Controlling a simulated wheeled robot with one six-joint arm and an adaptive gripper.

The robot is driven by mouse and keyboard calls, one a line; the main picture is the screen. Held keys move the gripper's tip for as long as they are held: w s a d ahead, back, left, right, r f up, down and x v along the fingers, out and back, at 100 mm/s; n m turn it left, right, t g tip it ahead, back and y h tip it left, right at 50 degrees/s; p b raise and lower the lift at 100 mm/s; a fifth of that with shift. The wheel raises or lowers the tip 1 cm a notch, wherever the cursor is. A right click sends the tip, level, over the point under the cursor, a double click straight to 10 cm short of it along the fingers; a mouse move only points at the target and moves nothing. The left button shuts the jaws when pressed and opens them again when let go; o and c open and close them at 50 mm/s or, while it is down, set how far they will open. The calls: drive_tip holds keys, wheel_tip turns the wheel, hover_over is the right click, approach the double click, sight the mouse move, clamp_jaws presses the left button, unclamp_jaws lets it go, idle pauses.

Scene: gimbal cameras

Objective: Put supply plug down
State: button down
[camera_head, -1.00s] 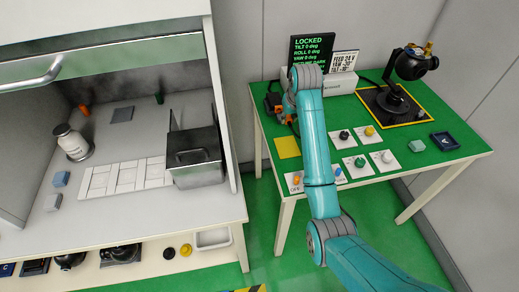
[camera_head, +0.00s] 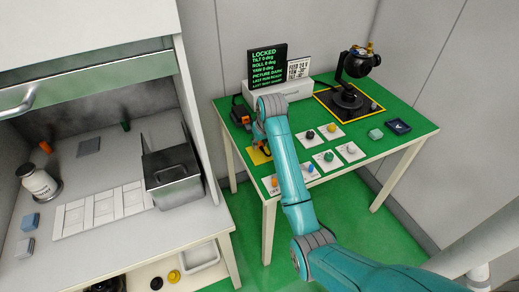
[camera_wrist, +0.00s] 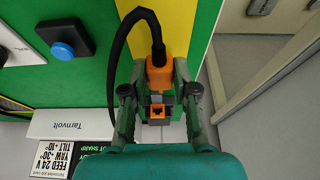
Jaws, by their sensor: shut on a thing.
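The supply plug (camera_wrist: 157,76) is an orange block with a black cable leaving its far end, seen in the wrist view. My gripper (camera_wrist: 158,100) is shut on it, one finger on each side. In the head view my gripper (camera_head: 262,142) is at the left part of the green table, over or beside a yellow square (camera_head: 254,157) that it partly covers. The yellow square also shows behind the plug in the wrist view (camera_wrist: 178,25). Whether the plug touches the table cannot be told.
A dark and orange unit (camera_head: 239,113) stands at the table's back left. A white Tarnvolt box (camera_head: 284,97) and a screen reading LOCKED (camera_head: 267,66) are behind. Several knob cards (camera_head: 326,158) lie right of my arm. A camera gimbal (camera_head: 350,80) stands back right.

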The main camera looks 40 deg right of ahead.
sight(261, 146)
drive_tip(key=shift+f, duration=1.65)
drive_tip(key=shift+f, duration=0.2)
drive_tip(key=c, duration=0.9)
unclamp_jaws()
drive_tip(key=shift+r, duration=0.1)
drive_tip(key=v, duration=1.2)
drive_tip(key=shift+s+d, duration=0.1)
drive_tip(key=shift+s, duration=0.05)
